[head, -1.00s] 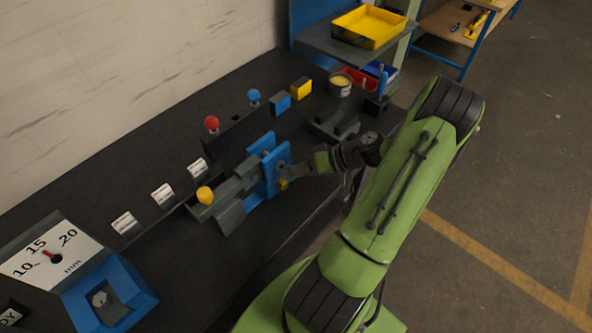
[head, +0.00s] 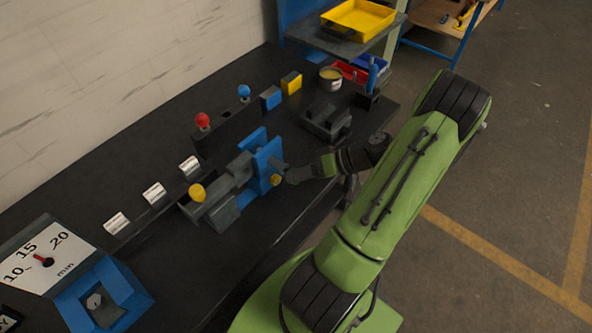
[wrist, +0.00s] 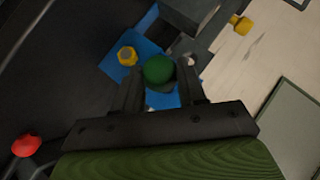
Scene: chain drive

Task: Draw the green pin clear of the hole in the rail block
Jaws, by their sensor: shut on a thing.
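The green pin (wrist: 158,69) shows in the wrist view as a round green head between my two fingers. My gripper (wrist: 159,88) is shut on it. Its shaft is hidden behind the head, so I cannot tell how much of it is in the hole. The rail block (head: 230,195) is grey and stands on the dark bench with upright blue plates (head: 267,163) at its right end. In the head view my gripper (head: 284,174) is at the right face of the outer blue plate, and the pin is not distinguishable there.
A yellow bolt head (wrist: 127,56) sits on the blue plate close to my fingers. A yellow knob (head: 197,192) is at the block's left end. A red ball knob (head: 202,120) and a dark grey fixture (head: 326,122) stand behind. The front of the bench is clear.

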